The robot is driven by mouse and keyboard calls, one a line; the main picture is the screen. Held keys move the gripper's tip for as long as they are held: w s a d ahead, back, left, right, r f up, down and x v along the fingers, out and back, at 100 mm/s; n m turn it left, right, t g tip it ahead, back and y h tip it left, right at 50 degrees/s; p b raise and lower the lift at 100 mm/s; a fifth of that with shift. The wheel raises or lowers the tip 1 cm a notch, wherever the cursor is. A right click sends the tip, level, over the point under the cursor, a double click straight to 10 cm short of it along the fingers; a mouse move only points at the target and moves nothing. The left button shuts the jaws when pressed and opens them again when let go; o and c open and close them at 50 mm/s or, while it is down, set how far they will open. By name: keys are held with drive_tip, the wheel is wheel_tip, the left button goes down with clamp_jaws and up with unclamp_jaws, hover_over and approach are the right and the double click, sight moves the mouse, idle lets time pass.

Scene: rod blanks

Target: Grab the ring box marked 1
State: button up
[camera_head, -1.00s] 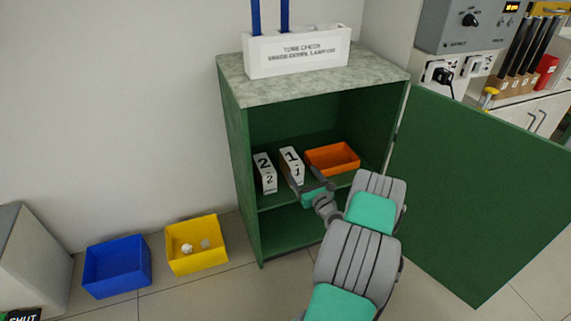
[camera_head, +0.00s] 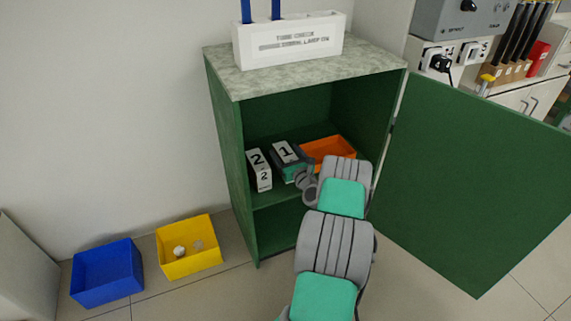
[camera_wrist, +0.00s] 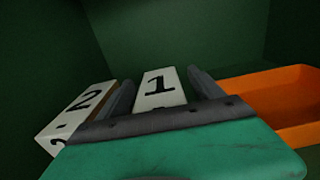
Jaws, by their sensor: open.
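The ring box marked 1 (camera_head: 286,151) is white with a black numeral and stands on the middle shelf of the green cabinet (camera_head: 228,150). It also shows in the wrist view (camera_wrist: 158,88), between the two fingers of my gripper (camera_wrist: 160,92). The fingers are open, one on each side of the box, with small gaps visible. In the head view my gripper (camera_head: 292,165) partly hides the box's lower front. The box marked 2 (camera_head: 259,170) stands to the left of it, and in the wrist view the box marked 2 (camera_wrist: 80,108) is close to the left finger.
An orange tray (camera_head: 328,148) lies right of box 1 on the same shelf. The cabinet door (camera_head: 470,180) stands open at right. A blue bin (camera_head: 107,272) and a yellow bin (camera_head: 188,249) sit on the floor at left. A white holder (camera_head: 290,42) stands on top.

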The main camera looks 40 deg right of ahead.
drive_tip(key=c, duration=1.6)
drive_tip(key=shift+c, duration=0.2)
